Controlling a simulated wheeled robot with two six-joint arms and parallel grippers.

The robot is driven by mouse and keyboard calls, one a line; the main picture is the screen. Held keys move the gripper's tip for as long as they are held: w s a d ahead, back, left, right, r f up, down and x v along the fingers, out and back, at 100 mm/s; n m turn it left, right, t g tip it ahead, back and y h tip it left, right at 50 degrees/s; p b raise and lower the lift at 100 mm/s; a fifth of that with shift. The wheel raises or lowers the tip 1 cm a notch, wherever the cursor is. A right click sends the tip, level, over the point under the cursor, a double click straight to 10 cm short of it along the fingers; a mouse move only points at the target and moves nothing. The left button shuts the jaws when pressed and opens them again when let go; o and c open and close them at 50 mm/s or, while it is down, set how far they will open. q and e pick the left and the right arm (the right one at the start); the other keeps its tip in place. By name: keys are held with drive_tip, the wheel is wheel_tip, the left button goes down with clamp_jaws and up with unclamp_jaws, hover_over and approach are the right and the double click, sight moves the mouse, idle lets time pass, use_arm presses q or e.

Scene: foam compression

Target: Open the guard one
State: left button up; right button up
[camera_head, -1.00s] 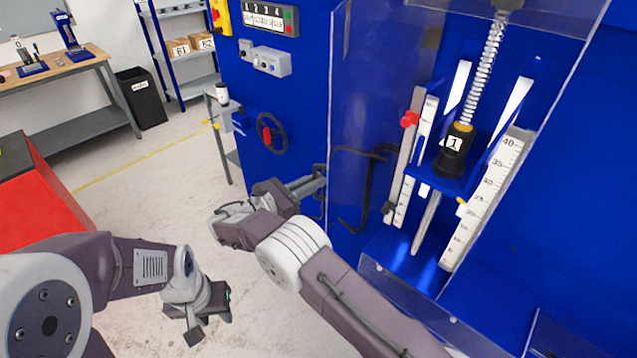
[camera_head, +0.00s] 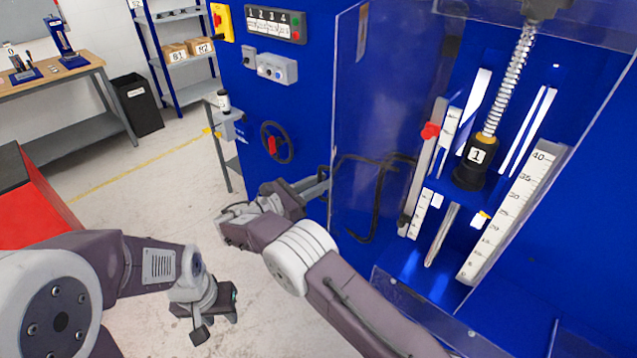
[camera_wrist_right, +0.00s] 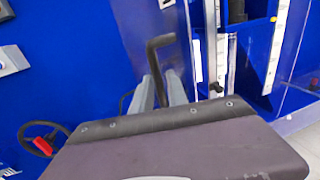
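In the right wrist view the handle (camera_wrist_right: 153,62) runs down between the two grey fingers of my right gripper (camera_wrist_right: 160,88). I cannot tell whether they clamp it or only stand around it. My left gripper (camera_head: 210,312) hangs low at the left over bare floor, apart from the machine. Its finger opening is not clear.
Behind the guard are a press head marked 1 (camera_head: 474,165), a spring and white scales (camera_head: 510,215). A handwheel (camera_head: 276,143) and button panel (camera_head: 275,25) sit on the machine's left face. A red surface (camera_head: 35,207) is at the left; floor between is free.

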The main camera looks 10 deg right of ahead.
drive_tip(key=shift+d, duration=0.1)
drive_tip(key=b+v, duration=0.2)
drive_tip(key=v, duration=0.7)
idle(0.3)
